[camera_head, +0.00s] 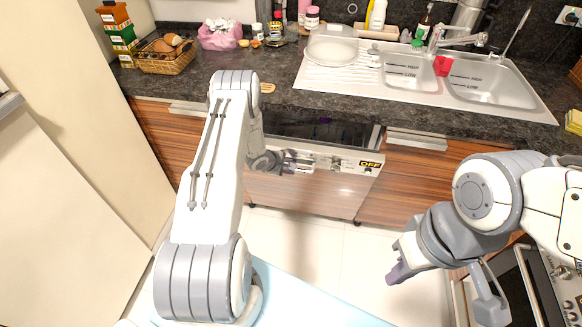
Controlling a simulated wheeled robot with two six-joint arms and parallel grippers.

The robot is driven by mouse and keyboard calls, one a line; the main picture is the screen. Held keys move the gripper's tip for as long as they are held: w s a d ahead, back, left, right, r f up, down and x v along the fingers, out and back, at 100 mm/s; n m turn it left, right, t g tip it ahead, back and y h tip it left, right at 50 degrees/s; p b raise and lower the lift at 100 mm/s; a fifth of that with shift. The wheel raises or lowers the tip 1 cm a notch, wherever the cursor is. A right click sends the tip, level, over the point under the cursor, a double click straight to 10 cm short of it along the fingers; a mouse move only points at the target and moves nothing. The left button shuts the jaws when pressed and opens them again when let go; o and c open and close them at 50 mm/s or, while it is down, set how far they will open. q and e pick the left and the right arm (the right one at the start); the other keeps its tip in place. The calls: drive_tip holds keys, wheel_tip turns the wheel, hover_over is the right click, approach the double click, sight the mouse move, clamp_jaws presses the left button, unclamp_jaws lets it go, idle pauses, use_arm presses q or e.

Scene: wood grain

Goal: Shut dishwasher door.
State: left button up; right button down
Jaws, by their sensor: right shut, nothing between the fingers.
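The dishwasher door (310,195) is under the counter between wood-fronted cabinets. Its top edge stands out from the counter, leaving a dark gap, so it is partly open and tilted outward. Its light control strip shows an OFF label (371,164). My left gripper (298,163) is at the door's top edge, in front of the control strip; I cannot tell whether it touches, and its jaws are too small to read. My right gripper (394,274) hangs to the right of the door, over the floor, shut and empty. My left arm hides the door's left part.
The dark countertop (190,86) runs above, with a sink (480,85), a plate, a basket and bottles on it. An oven (545,275) stands at the lower right. Pale floor (310,250) is free in front of the door.

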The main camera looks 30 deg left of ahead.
use_arm(q)
drive_tip(key=shift+w+a+r, duration=0.1)
drive_tip(key=shift+w+r, duration=0.25)
drive_tip(key=shift+r, duration=0.1)
drive_tip(key=shift+s+a+r, duration=0.15)
drive_tip(key=shift+s+r, duration=0.15)
drive_tip(key=shift+r, duration=0.1)
drive_tip(key=v, duration=0.9)
drive_tip(key=shift+s, duration=0.5)
drive_tip(key=shift+f, duration=0.15)
